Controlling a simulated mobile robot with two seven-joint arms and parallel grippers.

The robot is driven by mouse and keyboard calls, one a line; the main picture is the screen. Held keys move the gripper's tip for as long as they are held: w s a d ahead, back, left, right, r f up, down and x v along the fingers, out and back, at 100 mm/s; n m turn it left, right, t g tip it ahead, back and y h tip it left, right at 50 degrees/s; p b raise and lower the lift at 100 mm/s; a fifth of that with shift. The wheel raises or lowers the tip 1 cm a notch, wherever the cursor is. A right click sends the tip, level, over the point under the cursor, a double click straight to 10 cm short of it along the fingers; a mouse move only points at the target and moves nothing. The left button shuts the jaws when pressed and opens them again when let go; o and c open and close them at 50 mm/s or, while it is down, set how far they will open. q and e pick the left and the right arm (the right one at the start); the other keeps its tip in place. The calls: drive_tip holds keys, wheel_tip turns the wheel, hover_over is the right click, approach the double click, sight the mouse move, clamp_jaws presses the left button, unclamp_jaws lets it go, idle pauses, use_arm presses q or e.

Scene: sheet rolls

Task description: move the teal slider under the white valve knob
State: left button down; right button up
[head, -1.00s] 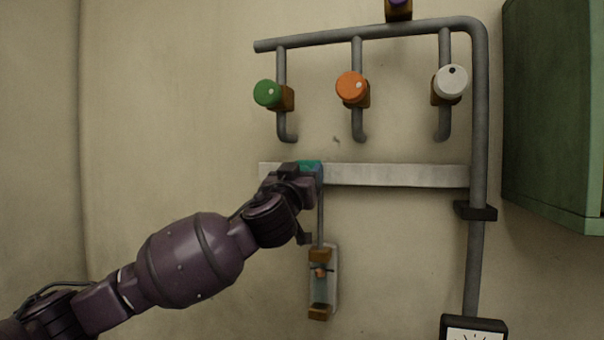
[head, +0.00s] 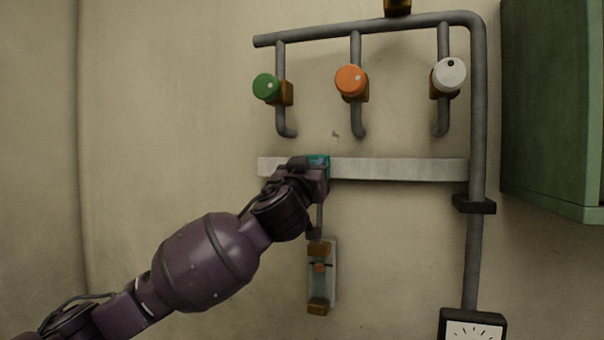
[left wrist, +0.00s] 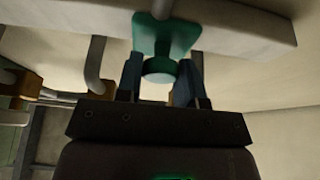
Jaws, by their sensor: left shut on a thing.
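The teal slider (head: 319,162) sits on the pale horizontal rail (head: 400,169), between the green knob and the orange knob and nearer the orange one. My left gripper (head: 318,178) is at the slider, covering much of it in the head view. In the left wrist view the gripper (left wrist: 160,80) has its two fingers on either side of the slider's round knob (left wrist: 159,69), shut on it. The slider's plate (left wrist: 165,35) lies against the rail. The white valve knob (head: 449,75) is at the upper right, above the rail's right part. My right gripper is not in view.
A green knob (head: 266,87) and an orange knob (head: 351,81) sit on pipes above the rail. A sight glass (head: 321,280) hangs below. A vertical pipe (head: 473,250) stands at the rail's right end. The rail right of the slider is clear.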

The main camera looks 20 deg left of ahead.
use_arm(q)
drive_tip(key=d+b, duration=0.2)
drive_tip(key=d, duration=0.6)
drive_tip(key=shift+s+d+f, duration=0.1)
drive_tip(key=shift+d, duration=0.25)
drive_tip(key=d, duration=0.5)
drive_tip(key=d+b, duration=0.1)
drive_tip(key=d, duration=0.4)
drive_tip(key=d+b, duration=0.1)
drive_tip(key=d, duration=0.4)
drive_tip(key=shift+s, duration=0.3)
drive_tip(key=shift+d, duration=0.6)
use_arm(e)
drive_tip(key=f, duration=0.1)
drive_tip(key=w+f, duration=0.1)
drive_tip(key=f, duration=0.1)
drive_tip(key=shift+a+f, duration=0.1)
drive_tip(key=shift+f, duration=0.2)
use_arm(q)
drive_tip(key=c, duration=0.8)
unclamp_jaws()
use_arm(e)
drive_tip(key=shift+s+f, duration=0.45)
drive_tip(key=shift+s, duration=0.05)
